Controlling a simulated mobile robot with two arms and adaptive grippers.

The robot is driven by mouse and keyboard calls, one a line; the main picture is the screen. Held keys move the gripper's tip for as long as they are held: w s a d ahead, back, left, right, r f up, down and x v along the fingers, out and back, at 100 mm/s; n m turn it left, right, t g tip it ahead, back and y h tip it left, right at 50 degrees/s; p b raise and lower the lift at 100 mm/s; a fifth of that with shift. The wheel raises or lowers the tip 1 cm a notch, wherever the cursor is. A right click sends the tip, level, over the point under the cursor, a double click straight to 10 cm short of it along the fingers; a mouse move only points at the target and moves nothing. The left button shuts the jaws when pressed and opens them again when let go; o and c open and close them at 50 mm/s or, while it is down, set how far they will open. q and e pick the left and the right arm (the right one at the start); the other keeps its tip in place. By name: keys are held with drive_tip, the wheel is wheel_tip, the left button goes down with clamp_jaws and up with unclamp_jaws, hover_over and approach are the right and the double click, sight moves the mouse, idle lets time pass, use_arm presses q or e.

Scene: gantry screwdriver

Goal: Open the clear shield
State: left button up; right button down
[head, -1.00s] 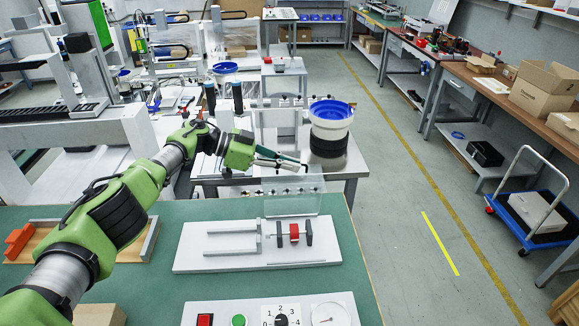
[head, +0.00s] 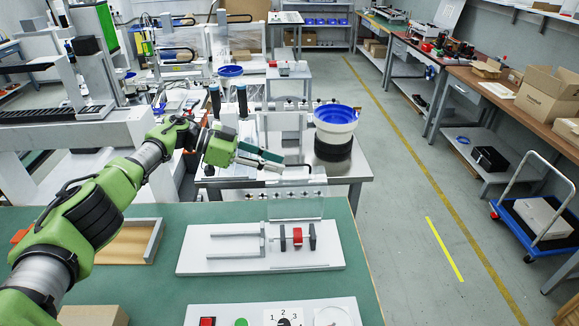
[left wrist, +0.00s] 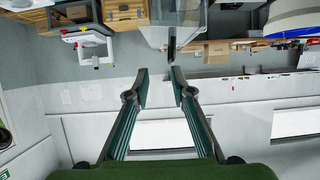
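The clear shield (head: 296,203) is a see-through panel standing upright at the back of the white fixture board (head: 222,262). A red block (head: 297,236) sits between dark end pieces on that board. My left gripper (head: 285,163) is above and behind the shield in the head view, with its fingers pointing right. In the left wrist view its fingers (left wrist: 159,76) are apart with nothing gripped. A dark narrow piece (left wrist: 172,48) shows beyond the fingertips; I cannot tell whether it belongs to the shield. My right gripper is in neither view.
A control panel (head: 258,312) with red and green buttons lies at the front of the green table (head: 140,275). A wooden tray (head: 128,243) is left of the board. Behind stands a metal table with a blue-topped bowl (head: 336,115).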

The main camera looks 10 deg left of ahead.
use_arm(q)
drive_tip(key=v, duration=0.6)
